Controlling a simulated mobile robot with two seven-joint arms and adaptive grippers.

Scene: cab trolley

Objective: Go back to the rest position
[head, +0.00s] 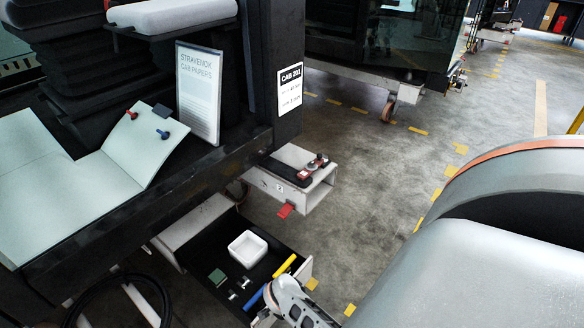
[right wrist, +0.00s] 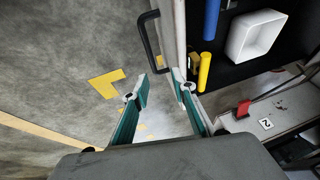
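My right gripper (right wrist: 160,90) shows in the right wrist view with its two teal fingers spread and nothing between them. It is beside the front panel of an open drawer; one fingertip overlaps the panel's edge in the picture, and I cannot tell if it touches. The drawer's black handle (right wrist: 150,40) is just beyond the fingers. In the head view the open drawer (head: 196,262) is at the bottom centre. A pale jointed part of my arm covers its near corner, and the right fingers are not clear there. My left gripper is not in view.
The drawer holds a white square bowl (head: 248,249), a yellow cylinder (head: 284,267), a blue cylinder (head: 255,297) and a green block (head: 217,277). A second open drawer (head: 312,196), marked 2, sits above. A dark ledge (head: 110,235) carries papers. Open concrete floor (head: 370,165) lies right.

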